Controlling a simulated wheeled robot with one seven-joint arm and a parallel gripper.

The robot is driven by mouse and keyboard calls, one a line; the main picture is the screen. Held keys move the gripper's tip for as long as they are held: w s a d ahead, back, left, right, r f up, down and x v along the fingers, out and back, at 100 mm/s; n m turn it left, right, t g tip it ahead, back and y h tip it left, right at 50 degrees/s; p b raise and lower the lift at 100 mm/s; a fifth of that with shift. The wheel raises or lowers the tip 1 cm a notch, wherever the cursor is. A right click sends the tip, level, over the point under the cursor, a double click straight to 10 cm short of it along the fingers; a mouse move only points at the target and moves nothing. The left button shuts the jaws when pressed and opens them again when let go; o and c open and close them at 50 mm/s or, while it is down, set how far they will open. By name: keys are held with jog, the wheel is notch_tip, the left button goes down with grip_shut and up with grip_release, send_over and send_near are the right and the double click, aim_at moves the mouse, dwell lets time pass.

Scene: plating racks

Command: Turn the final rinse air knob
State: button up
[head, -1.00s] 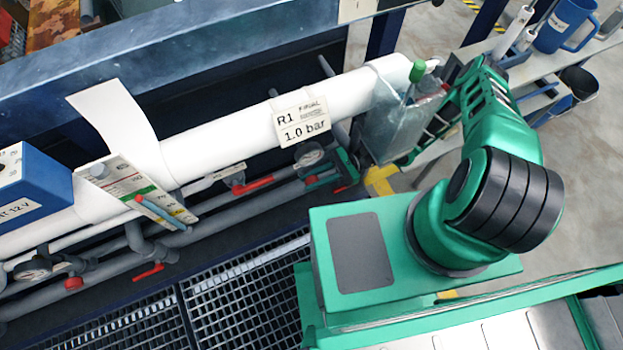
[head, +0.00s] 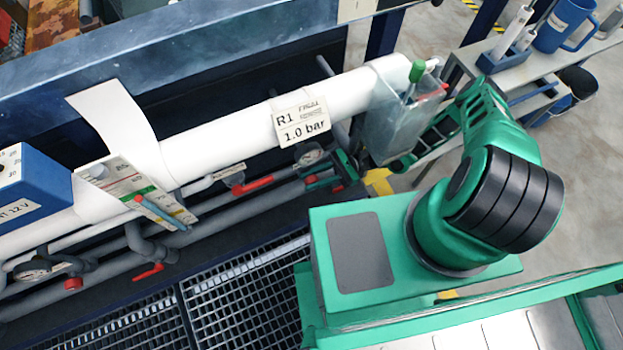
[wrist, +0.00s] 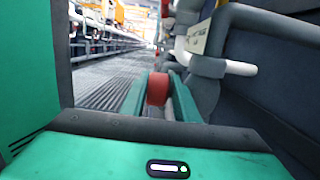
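A red knob (wrist: 157,88) shows in the wrist view between the two green fingers of my gripper (wrist: 158,95). One finger is on each side of it, close to its edges. Whether they press on it cannot be told. In the head view my gripper (head: 335,172) is low beside the white pipe, near a gauge (head: 310,155), with a little red showing at its fingers. A sign reading R1 FINAL, 1.0 bar (head: 302,122) hangs on the pipe (head: 240,122) above. My forearm and the clear container hide part of this area.
A clear container (head: 402,118) with a green-topped item hangs at the pipe's right end, close to my arm. Red levers (head: 253,185) sit on the grey pipes. A blue box (head: 30,190) is at left. Floor grating (head: 245,300) lies below. A side table (head: 535,70) stands at right.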

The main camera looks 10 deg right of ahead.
jog(key=shift+h, duration=0.5)
dwell(0.3)
